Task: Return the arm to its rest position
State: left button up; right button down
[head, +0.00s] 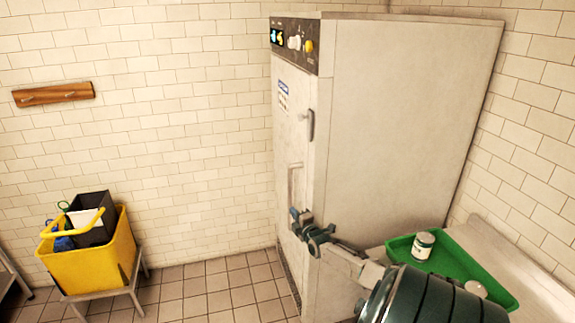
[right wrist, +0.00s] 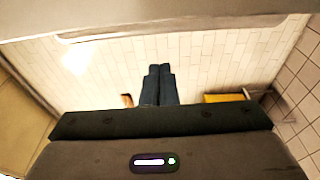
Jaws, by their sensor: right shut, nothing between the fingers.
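My right gripper (head: 303,222) is in front of the tall metal cabinet's door, low and near the door handle (head: 296,192). I cannot tell whether it touches the door. In the right wrist view its two dark fingers (right wrist: 160,70) are together with nothing between them. My right arm (head: 430,295) comes in from the lower right of the head view. The cabinet (head: 405,120) stands against the tiled wall, its door seeming closed. My left gripper is not in view.
A green tray (head: 455,255) holding a labelled can (head: 423,246) and a round-lidded item (head: 475,289) lies on a counter (head: 500,240) beside my right arm. A yellow bucket (head: 95,265) stands on a low stand at left. A wooden rack (head: 53,94) hangs above. The floor between is clear.

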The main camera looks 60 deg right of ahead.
jog(key=shift+s+a, duration=0.2)
jog(key=shift+s, duration=0.8)
